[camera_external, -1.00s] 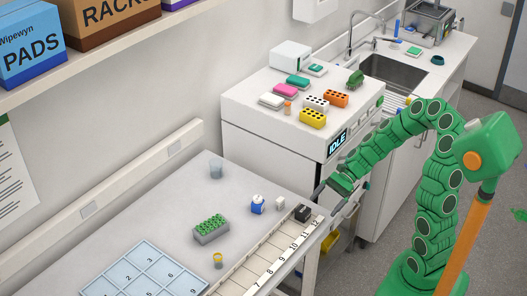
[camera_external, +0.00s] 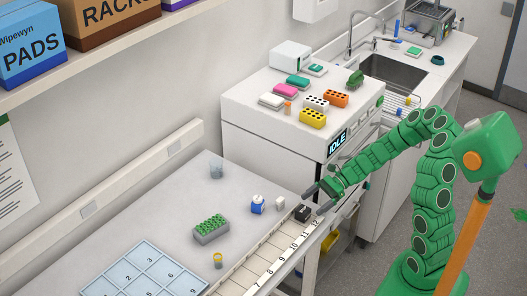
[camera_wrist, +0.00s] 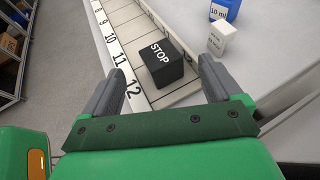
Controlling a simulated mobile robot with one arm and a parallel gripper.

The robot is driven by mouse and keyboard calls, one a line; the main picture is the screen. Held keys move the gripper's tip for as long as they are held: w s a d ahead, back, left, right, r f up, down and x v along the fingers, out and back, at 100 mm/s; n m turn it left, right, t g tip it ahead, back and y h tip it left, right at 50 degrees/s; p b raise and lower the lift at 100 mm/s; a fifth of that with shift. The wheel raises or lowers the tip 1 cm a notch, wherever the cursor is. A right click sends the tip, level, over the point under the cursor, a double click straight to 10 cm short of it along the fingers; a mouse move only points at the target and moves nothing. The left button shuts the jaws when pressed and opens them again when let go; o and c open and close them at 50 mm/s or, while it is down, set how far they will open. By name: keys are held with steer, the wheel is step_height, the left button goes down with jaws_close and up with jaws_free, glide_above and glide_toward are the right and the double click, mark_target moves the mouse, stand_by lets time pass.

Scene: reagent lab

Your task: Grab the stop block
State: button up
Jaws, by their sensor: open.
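The stop block is a small black cube marked STOP. It sits on the numbered rail (camera_external: 262,257) near its 12 end, and the external view shows the stop block (camera_external: 303,212) at the table's right corner. In the wrist view the stop block (camera_wrist: 162,63) lies ahead of and between my fingers, towards the right one. My gripper (camera_wrist: 158,80) is open and empty, with its grey fingers spread on either side of the rail end. In the external view my gripper (camera_external: 315,200) is just above and right of the block. I cannot tell the exact height.
A small white box (camera_wrist: 220,38) and a blue 10 ml bottle (camera_wrist: 224,8) stand to the right of the block in the wrist view. A green-topped rack (camera_external: 211,229), a yellow-topped vial (camera_external: 218,261) and a numbered grid (camera_external: 145,270) are farther along the table.

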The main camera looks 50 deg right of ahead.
mark_target(307, 208)
steer(key=shift+x, duration=2.05)
steer(key=shift+r, duration=0.1)
steer(key=c, duration=1.3)
